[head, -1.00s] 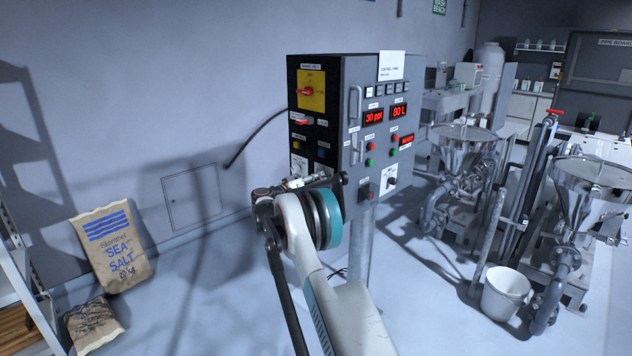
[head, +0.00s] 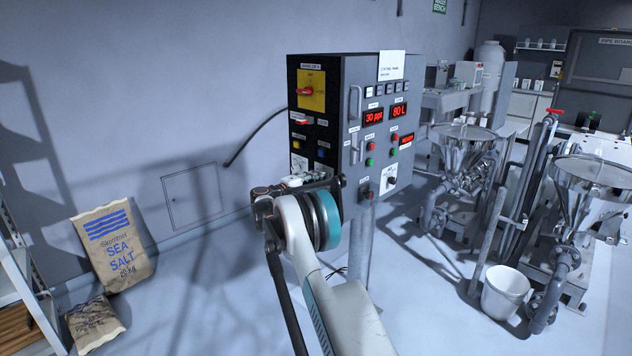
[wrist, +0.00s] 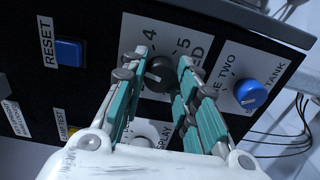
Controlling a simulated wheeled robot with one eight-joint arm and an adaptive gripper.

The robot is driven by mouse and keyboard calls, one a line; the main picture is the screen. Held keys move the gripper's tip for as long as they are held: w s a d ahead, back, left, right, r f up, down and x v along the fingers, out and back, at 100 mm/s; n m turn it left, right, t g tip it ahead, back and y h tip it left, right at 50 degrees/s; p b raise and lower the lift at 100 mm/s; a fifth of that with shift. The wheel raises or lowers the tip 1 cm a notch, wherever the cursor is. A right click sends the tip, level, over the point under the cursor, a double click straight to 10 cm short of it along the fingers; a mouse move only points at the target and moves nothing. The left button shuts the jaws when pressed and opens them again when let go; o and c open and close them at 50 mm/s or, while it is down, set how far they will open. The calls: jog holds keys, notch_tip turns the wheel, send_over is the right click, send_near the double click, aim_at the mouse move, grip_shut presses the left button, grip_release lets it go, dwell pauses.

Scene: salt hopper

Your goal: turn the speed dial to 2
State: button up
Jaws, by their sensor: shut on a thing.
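The speed dial (wrist: 158,76) is a dark round knob on a light plate in the wrist view. The numbers 4 and 5 show above it, and the lower part of its scale is hidden by my gripper. My gripper (wrist: 160,80) has its teal-padded fingers on either side of the knob and is shut on it. In the head view the control panel (head: 352,125) stands on a post. My arm covers the lower part of its dark left face, so the dial's pointer and setting cannot be read.
In the wrist view a blue RESET button (wrist: 69,51) is to the left, and a blue knob (wrist: 250,94) is to the right. A yellow lamp-test button (wrist: 73,131) is at lower left. In the head view a salt sack (head: 115,248) leans on the wall.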

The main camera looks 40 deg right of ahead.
jog(key=n, duration=1)
jog(key=shift+n, duration=0.3)
jog(key=shift+f+n, duration=0.1)
jog(key=shift+n, duration=1.8)
jog(key=o, duration=1.1)
jog(key=a, duration=1.2)
jog(key=shift+s, duration=0.25)
